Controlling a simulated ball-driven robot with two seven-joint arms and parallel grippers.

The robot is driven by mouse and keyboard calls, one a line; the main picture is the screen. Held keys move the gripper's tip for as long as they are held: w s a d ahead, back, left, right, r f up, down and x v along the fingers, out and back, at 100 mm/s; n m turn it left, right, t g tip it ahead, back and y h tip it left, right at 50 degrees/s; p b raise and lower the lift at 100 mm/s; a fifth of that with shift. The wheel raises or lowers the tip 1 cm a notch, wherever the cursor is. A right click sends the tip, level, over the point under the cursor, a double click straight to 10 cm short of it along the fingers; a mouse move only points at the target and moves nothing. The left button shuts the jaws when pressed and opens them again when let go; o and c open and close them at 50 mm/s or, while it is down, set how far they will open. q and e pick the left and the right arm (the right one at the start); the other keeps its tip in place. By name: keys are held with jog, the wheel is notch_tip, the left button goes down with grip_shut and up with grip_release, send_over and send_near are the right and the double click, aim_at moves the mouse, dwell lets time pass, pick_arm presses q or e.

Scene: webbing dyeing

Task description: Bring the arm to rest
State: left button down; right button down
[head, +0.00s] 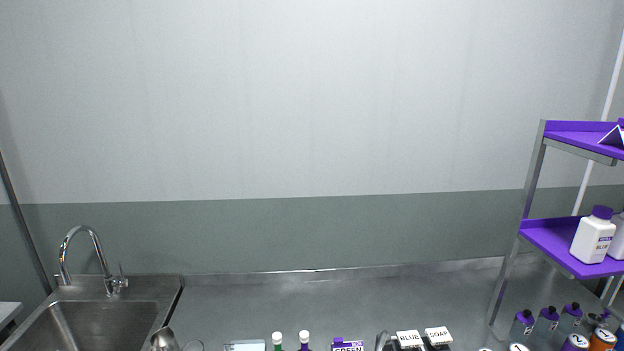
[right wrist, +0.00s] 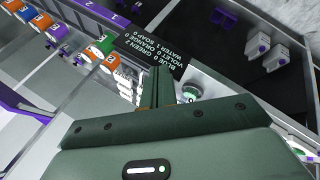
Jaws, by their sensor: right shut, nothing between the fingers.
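My right gripper (right wrist: 160,88) shows in the right wrist view, with its dark green body filling the lower part. Its two fingers are together with nothing between them. In that view they overlap the lower edge of a black sign (right wrist: 150,52) with white lettering; I cannot tell the distance between them. Neither gripper shows in the head view, and my left gripper is in no view.
A steel counter (head: 250,300) holds a sink (head: 95,325) with a tap (head: 85,240) at left. A purple-shelved rack (head: 560,243) with bottles stands at right. Small bottles line the near edge. The counter's middle back is clear. Coloured containers (right wrist: 105,45) show in the right wrist view.

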jog(key=s+a+f+g+y+b, duration=0.1)
jog(key=s+f+b, duration=0.2)
jog(key=f, duration=0.8)
jog(key=s+a+f+m+g+b, duration=0.1)
jog(key=s+f+b, duration=0.15)
jog(key=f, duration=0.75)
jog(key=s+a+f+g+y+b, duration=0.15)
jog(key=f+b, duration=0.25)
jog(key=f, duration=0.7)
jog(key=s+f+m+g+b, duration=0.1)
jog(key=s+f+b, duration=0.6)
jog(key=s+f, duration=1.1)
jog(key=shift+d+f+m+g+y, duration=0.35)
jog(key=shift+d+f+m+y, duration=0.1)
jog(key=shift+m, duration=0.35)
